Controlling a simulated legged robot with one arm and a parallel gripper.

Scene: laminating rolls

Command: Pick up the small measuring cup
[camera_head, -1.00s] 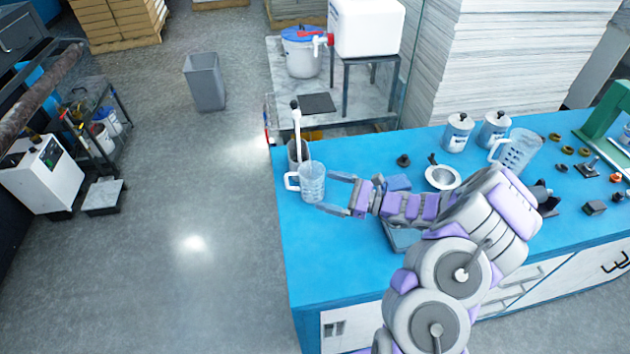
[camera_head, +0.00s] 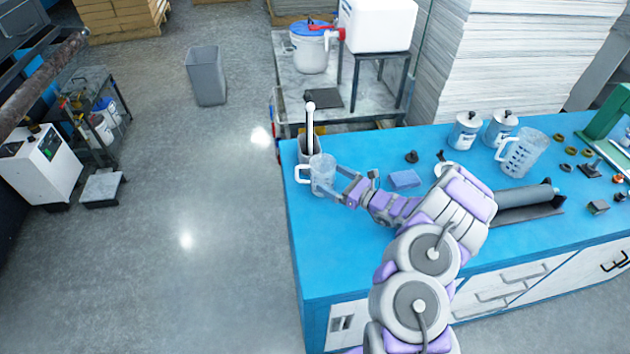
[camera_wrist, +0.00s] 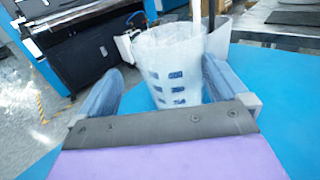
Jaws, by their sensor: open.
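The small measuring cup (camera_head: 323,175) is clear with a handle on its left side. It stands upright near the left end of the blue counter. In the wrist view the measuring cup (camera_wrist: 172,72) shows blue marks and sits between my finger tips, nearer the right finger. My gripper (camera_head: 338,186) is open beside the cup on its right, its fingers reaching toward it. In the wrist view my gripper (camera_wrist: 160,85) has its two fingers spread apart, with a gap to the cup on the left. Whether the right finger touches the cup, I cannot tell.
A grey container (camera_head: 307,146) with a white-handled tool (camera_head: 310,120) stands right behind the cup. The counter's front left is clear.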

